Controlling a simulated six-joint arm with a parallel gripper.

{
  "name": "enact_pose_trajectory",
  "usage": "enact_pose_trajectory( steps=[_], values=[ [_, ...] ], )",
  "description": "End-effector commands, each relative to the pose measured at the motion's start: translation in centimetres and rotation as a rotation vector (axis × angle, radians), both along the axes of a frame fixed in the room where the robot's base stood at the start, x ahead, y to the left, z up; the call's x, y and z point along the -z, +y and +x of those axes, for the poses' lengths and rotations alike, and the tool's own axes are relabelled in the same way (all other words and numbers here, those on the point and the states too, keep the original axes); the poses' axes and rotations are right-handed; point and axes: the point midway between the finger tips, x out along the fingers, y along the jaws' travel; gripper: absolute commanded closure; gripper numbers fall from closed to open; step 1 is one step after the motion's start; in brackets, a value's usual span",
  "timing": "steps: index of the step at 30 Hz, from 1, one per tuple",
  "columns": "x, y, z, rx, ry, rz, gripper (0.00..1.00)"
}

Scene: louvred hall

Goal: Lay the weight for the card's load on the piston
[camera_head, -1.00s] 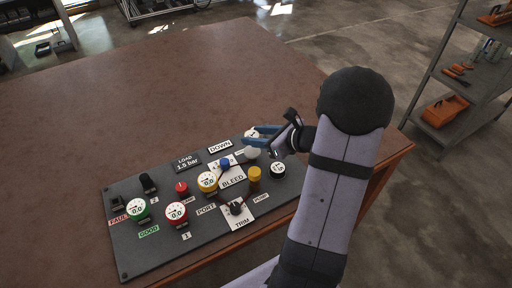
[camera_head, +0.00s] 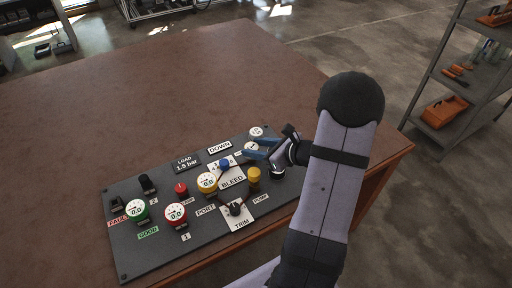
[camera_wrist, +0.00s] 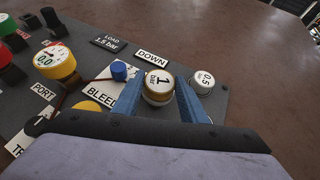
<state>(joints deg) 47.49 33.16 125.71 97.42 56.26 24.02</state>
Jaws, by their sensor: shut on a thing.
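My gripper (camera_wrist: 160,104) has blue fingers shut on a round weight (camera_wrist: 159,82) marked 1 bar, with a pale top and brass-coloured side; it also shows in the head view (camera_head: 251,146). The held weight is over the panel where a pale round piston top showed earlier; the piston is now hidden, and I cannot tell whether they touch. The load card (camera_head: 186,163) reads 1.5 bar. A smaller weight (camera_wrist: 203,81) marked 0.5 stands just right of my gripper in the wrist view. A black round piece (camera_head: 277,173) is partly hidden by my gripper.
The panel (camera_head: 130,257) lies on a brown table (camera_head: 130,90). Near my gripper are a blue knob (camera_head: 224,164) by BLEED, a yellow knob (camera_head: 254,174) and a DOWN sign (camera_head: 220,147). Gauges and knobs fill the left. The table beyond is clear.

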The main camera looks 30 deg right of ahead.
Motion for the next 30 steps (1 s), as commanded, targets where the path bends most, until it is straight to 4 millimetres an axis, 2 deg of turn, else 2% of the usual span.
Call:
enact_pose_trajectory(
  steps=[3, 4, 6, 20, 25, 30],
  values=[
    [0.3, 0.0, 0.0, 0.000, -0.002, 0.000, 0.93],
    [0.4, 0.0, 0.0, 0.000, 0.000, 0.000, 0.59],
    [0.3, 0.0, 0.0, 0.000, 0.000, 0.000, 0.43],
    [-0.2, -0.1, -0.1, 0.001, 0.000, 0.000, 0.43],
    [-1.1, -0.9, -1.8, 0.005, -0.001, -0.001, 0.43],
    [-2.6, -2.0, -4.3, 0.007, -0.002, -0.002, 0.43]
  ],
)
